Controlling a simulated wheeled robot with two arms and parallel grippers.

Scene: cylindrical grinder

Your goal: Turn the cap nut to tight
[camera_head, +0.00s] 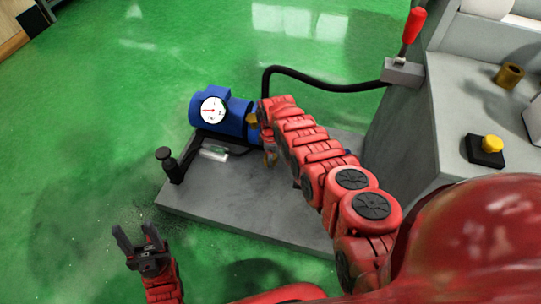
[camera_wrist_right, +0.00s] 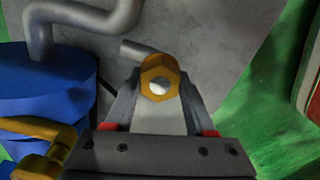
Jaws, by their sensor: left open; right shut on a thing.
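The cap nut (camera_wrist_right: 149,85) is a brass hexagon with a pale round centre, seen end-on in the right wrist view. My right gripper (camera_wrist_right: 160,92) is shut on it, with one grey finger on each side. In the head view my right arm reaches across to the blue pump (camera_head: 236,118). The arm hides most of the nut's surroundings there, and I cannot make the nut out. My left gripper (camera_head: 136,236) is open and empty, over the green floor at lower left. How tight the nut is cannot be told.
The pump has a white dial gauge (camera_head: 213,110) and sits on a grey base plate (camera_head: 225,195). A black post (camera_head: 168,163) stands at the plate's left edge. A black hose (camera_head: 318,82) runs to a grey box with a red-handled lever (camera_head: 413,27). The floor at left is clear.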

